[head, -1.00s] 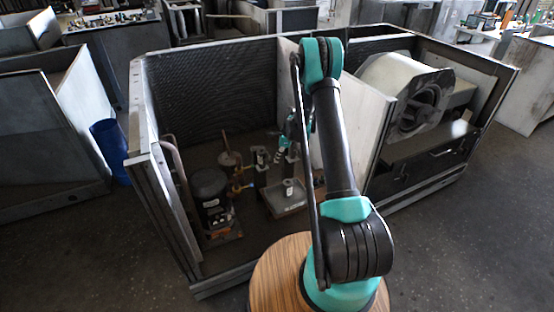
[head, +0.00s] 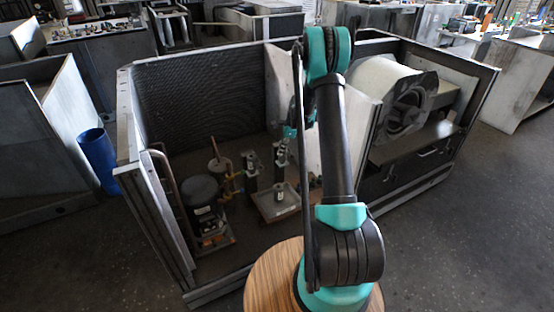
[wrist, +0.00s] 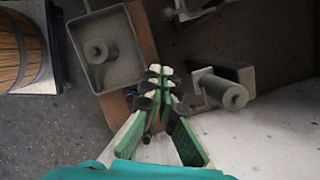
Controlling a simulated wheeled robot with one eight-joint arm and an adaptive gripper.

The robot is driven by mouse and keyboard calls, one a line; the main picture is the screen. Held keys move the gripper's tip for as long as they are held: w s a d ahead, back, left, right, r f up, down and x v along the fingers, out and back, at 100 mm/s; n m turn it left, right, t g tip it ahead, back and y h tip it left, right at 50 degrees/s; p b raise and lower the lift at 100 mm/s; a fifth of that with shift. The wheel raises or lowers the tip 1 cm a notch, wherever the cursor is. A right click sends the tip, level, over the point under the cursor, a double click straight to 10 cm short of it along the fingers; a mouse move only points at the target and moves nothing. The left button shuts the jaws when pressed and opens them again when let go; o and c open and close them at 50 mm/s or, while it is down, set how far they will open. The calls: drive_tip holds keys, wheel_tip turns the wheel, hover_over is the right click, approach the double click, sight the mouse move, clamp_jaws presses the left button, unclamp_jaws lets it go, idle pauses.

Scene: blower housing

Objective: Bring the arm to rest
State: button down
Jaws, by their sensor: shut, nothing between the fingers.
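My arm (head: 335,150) rises from its round wood-grained base, teal and black, and bends over the open metal cabinet (head: 122,115). My gripper (wrist: 160,82) shows in the wrist view, its green fingers with pale tips closed together and nothing held between them. In the head view the gripper is mostly hidden behind my own arm. The fingertips appear above the cabinet's floor, beside a square grey tray (wrist: 122,72) with a round post standing in it; the tray also shows in the head view (head: 268,210).
Inside the cabinet stand a black compressor (head: 203,197), copper pipes and dark upright fittings (head: 251,172). A pale partition (head: 312,150) separates them from the blower housing (head: 405,100). A blue bin (head: 97,160) stands left. The floor at front right is clear.

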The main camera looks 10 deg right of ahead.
drive_tip(key=s+r+n+t+h, duration=0.2)
drive_tip(key=s+r+n, duration=0.8)
drive_tip(key=s+r, duration=0.75)
drive_tip(key=s+f+n+t+h, duration=0.1)
drive_tip(key=s+n, duration=0.9)
drive_tip(key=s, duration=1.3)
drive_tip(key=shift+f+t, duration=0.3)
drive_tip(key=shift+f, duration=0.4)
